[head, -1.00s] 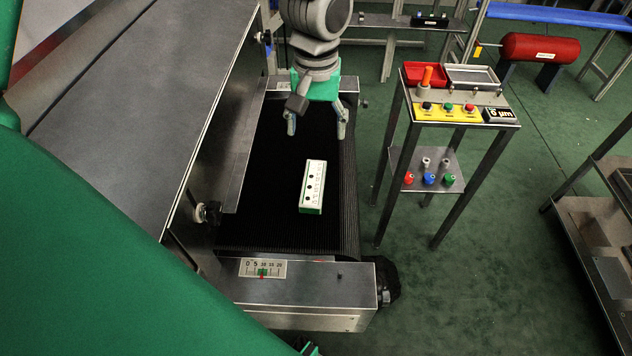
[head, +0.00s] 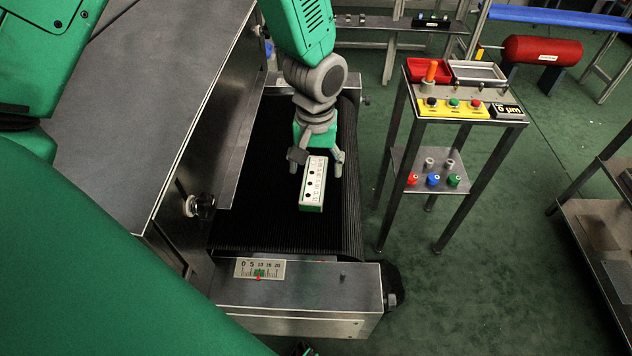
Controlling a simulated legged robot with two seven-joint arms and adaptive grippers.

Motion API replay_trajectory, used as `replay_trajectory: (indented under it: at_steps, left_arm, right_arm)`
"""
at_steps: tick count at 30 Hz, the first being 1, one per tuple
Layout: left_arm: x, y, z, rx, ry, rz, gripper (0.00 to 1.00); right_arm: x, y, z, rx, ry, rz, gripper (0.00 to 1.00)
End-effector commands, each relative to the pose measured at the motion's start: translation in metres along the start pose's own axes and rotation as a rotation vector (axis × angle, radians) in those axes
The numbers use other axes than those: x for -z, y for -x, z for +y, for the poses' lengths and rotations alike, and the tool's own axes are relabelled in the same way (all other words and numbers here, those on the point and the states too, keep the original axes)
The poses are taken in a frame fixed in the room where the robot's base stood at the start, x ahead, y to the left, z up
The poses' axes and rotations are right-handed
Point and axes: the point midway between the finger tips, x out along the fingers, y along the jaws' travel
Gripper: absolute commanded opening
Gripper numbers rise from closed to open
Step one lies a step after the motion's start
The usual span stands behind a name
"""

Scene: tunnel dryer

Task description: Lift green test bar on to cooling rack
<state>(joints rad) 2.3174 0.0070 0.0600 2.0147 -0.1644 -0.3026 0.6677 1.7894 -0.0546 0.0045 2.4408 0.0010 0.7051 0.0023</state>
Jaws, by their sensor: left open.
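The green test bar (head: 312,194) has a white top with dark dots and green sides. It lies on the black ribbed belt (head: 270,225) of the dryer. My left gripper (head: 316,166) is open over the bar's far end, with one finger on either side of it. Contact between fingers and bar cannot be told. A metal shelf (head: 385,24) at the back holds small dark pieces; whether it is the cooling rack is unclear. My right gripper is not in view.
A control stand (head: 463,116) with buttons, a red tray (head: 428,70) and small coloured knobs on its lower shelf stands right of the belt. The dryer housing (head: 130,110) borders the belt's left. A red cylinder (head: 541,50) is farther back. Green floor is free between stand and right shelving.

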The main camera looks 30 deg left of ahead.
Motion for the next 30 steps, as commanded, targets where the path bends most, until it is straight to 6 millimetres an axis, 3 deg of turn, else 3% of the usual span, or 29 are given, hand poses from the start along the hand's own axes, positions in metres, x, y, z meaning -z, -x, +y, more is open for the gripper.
replay_trajectory:
  at_steps: [3, 9, 17, 22, 30]
  left_arm:
    - [-0.006, -0.021, -0.002, 0.003, -0.003, -0.005, 0.66]
    - [-0.008, -0.044, -0.001, 0.002, -0.001, -0.004, 0.66]
    - [-0.007, -0.046, -0.001, 0.001, -0.002, -0.001, 0.66]
    - [-0.007, -0.046, -0.001, 0.001, -0.002, -0.002, 0.09]
    - [-0.007, -0.045, -0.001, 0.001, -0.001, -0.001, 0.04]
  right_arm:
    - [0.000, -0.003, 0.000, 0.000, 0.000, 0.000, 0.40]
    - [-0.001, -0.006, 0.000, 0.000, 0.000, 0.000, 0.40]
    - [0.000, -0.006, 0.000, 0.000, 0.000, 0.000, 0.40]
    - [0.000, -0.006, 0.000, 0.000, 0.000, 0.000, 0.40]
    - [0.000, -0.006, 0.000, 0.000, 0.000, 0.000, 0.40]
